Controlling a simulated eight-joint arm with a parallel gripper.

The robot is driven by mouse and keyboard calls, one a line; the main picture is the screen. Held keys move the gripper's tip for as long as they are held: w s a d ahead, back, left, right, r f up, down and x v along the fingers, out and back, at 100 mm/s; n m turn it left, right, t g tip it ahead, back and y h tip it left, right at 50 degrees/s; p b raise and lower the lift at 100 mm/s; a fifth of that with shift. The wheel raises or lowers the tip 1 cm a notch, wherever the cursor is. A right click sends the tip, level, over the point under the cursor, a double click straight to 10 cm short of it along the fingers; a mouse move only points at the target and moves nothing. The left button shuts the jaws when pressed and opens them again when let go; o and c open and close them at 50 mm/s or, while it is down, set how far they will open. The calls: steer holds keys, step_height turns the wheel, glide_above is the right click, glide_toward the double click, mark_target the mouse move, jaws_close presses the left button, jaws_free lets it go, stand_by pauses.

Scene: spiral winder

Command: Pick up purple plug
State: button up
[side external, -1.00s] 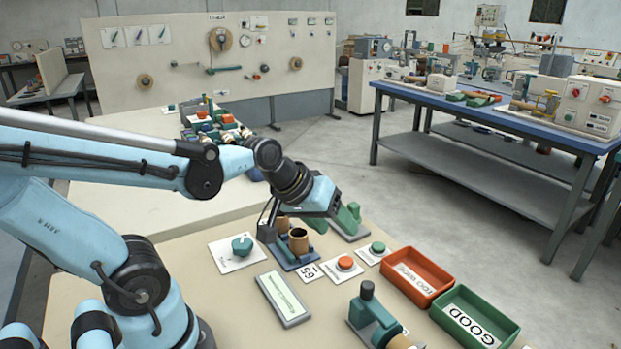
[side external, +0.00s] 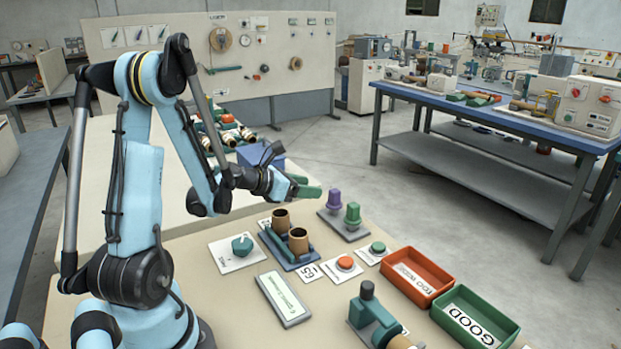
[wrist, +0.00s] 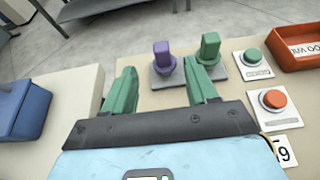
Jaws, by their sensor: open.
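The purple plug (side external: 334,200) stands upright on a grey base plate (side external: 342,229) near the table's back edge, beside a green plug (side external: 352,214). My gripper (side external: 308,185) is above the table, to the left of the purple plug, with empty jaws. In the wrist view my gripper (wrist: 163,85) has its two green fingers spread apart. The purple plug (wrist: 163,58) shows beyond and between the fingertips, not touching them. The green plug (wrist: 209,48) stands just past the right finger.
A holder (side external: 290,247) with two brown cylinders sits left of the plugs. A red button (side external: 345,263) and green button (side external: 378,247) lie in front. A red tray (side external: 418,277) and green tray (side external: 475,316) are at right. A blue bin (wrist: 25,110) is at left in the wrist view.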

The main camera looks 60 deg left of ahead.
mark_target(335, 191)
steer(key=x, duration=1.2)
steer(key=shift+r, duration=0.1)
jaws_close()
